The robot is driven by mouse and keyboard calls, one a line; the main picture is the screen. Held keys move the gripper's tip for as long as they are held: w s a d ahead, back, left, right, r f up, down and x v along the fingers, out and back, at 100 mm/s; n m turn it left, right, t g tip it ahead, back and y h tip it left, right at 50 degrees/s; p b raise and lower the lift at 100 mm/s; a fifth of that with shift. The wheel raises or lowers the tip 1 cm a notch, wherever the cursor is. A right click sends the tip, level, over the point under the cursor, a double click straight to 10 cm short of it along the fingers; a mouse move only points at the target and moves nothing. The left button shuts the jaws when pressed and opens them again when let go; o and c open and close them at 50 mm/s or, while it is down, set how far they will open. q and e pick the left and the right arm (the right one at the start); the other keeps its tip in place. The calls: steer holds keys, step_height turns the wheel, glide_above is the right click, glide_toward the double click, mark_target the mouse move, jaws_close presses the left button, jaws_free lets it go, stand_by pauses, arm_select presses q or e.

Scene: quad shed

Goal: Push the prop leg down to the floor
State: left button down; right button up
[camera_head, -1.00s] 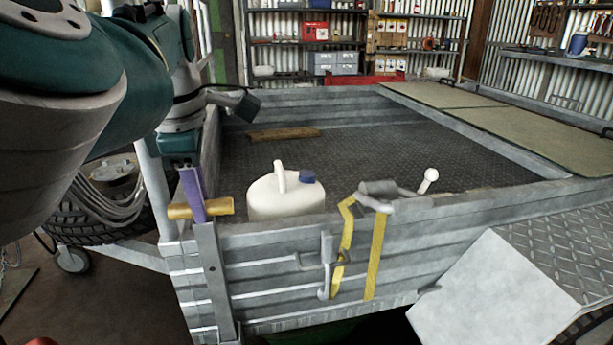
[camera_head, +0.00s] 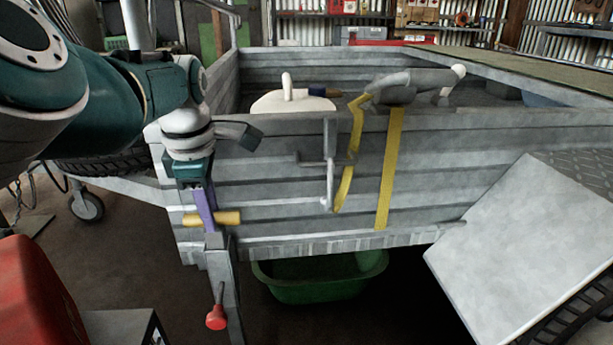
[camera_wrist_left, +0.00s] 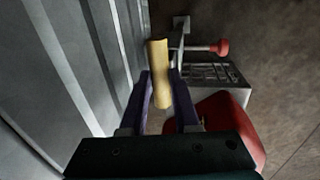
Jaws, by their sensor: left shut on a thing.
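The prop leg (camera_head: 228,285) is a grey metal bar at the near left corner of the trailer. It has a yellow cross handle (camera_head: 213,218) at its top and a red knob (camera_head: 216,318) lower down. The leg runs out of the bottom of the head view, so its foot and the floor contact are hidden. My left gripper (camera_head: 205,210) points down with its purple fingers shut on the yellow handle, low beside the trailer wall. The left wrist view shows the handle (camera_wrist_left: 159,75) between the two fingers (camera_wrist_left: 160,100). My right gripper is not in view.
The trailer wall (camera_head: 290,200) stands close right of my left gripper. A green tub (camera_head: 320,280) sits under the trailer. A red object (camera_head: 40,300) and a grey box (camera_head: 125,328) stand at the front left. A yellow strap (camera_head: 390,170) hangs on the trailer.

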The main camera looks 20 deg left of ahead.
arm_select(q)
steer(key=shift+s+f+b, duration=0.1)
steer(key=shift+f+b, duration=0.55)
steer(key=shift+f, duration=0.75)
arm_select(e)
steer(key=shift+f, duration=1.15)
arm_select(q)
steer(key=c, duration=1.1)
jaws_free()
steer(key=o, duration=0.4)
steer(key=shift+o, duration=0.2)
step_height(320, 180, up, 10)
steer(key=s+d+p, duration=0.1)
steer(key=p, duration=0.7)
steer(key=shift+s, duration=0.35)
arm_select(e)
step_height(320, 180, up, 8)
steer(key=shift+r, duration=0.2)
arm_select(q)
steer(key=shift+f, duration=0.15)
